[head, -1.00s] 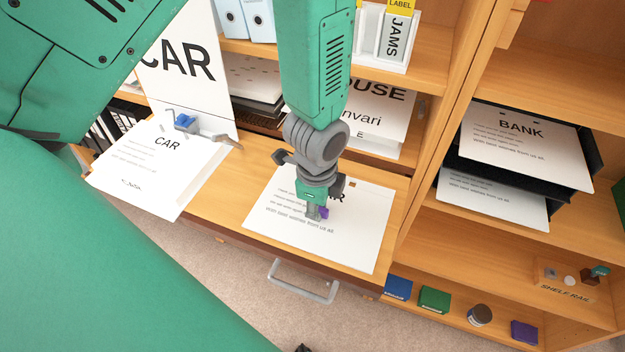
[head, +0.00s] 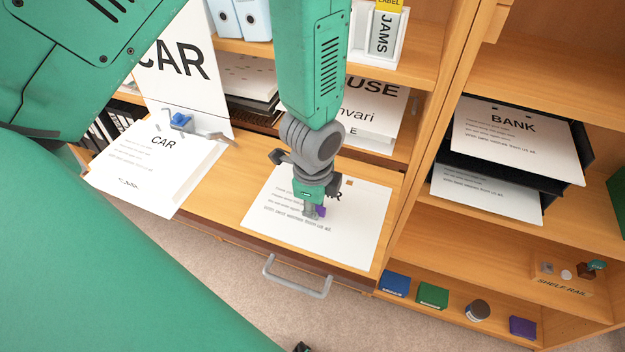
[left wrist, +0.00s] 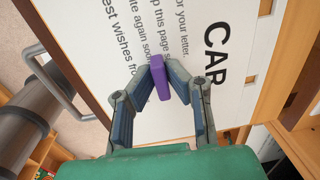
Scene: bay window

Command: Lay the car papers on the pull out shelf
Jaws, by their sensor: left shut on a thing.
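A white sheet of car papers (head: 355,215) lies flat on the wooden pull out shelf (head: 225,195), towards its right end. In the left wrist view, the sheet shows the word CAR (left wrist: 217,60). My left gripper (head: 313,210) points down over the sheet. It is shut on a small purple block (left wrist: 158,78), which is at the sheet; whether it is fixed to it I cannot tell. The gripper hides part of the print. A thicker stack of CAR papers (head: 150,175) lies at the shelf's left end. My right gripper is not in view.
A grey handle (head: 297,285) sticks out from the shelf's front. A CAR sign (head: 180,60) stands behind the stack, beside a blue clip (head: 181,120). A black tray with BANK papers (head: 515,140) is at the right. Bare wood lies between stack and sheet.

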